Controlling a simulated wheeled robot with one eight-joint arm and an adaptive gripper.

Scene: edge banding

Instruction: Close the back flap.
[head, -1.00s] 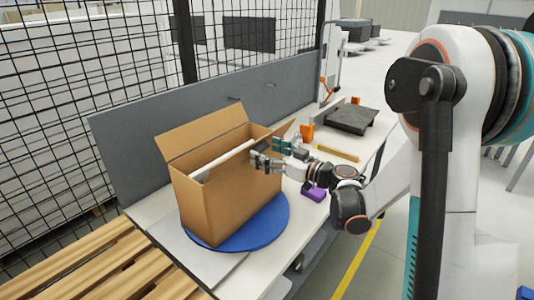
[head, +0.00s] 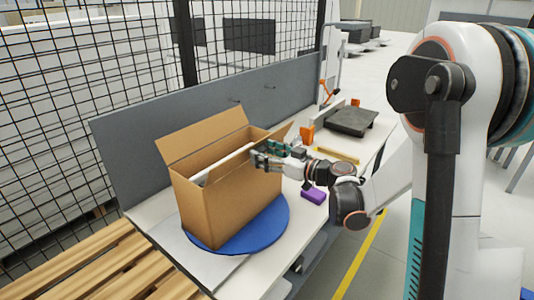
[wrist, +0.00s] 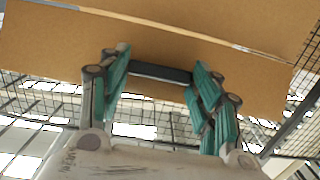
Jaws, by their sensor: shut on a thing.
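An open cardboard box (head: 230,205) stands on a blue round turntable (head: 270,228). Its large back flap (head: 203,137) stands up and leans outward on the side toward the grey panel. A smaller flap (head: 281,134) sticks up at the right end. A white flat item (head: 222,164) shows inside the box. My gripper (head: 259,154) is at the upper right of the box, by its near rim. In the wrist view its teal fingers (wrist: 160,75) close on a black bar (wrist: 160,72), in front of brown cardboard (wrist: 150,45). Whether the bar touches the cardboard is unclear.
A grey panel (head: 140,155) and a wire fence stand behind the box. A purple block (head: 313,195), an orange item (head: 307,134) and a dark plate (head: 350,121) lie on the table to the right. A wooden pallet (head: 95,265) is at the lower left.

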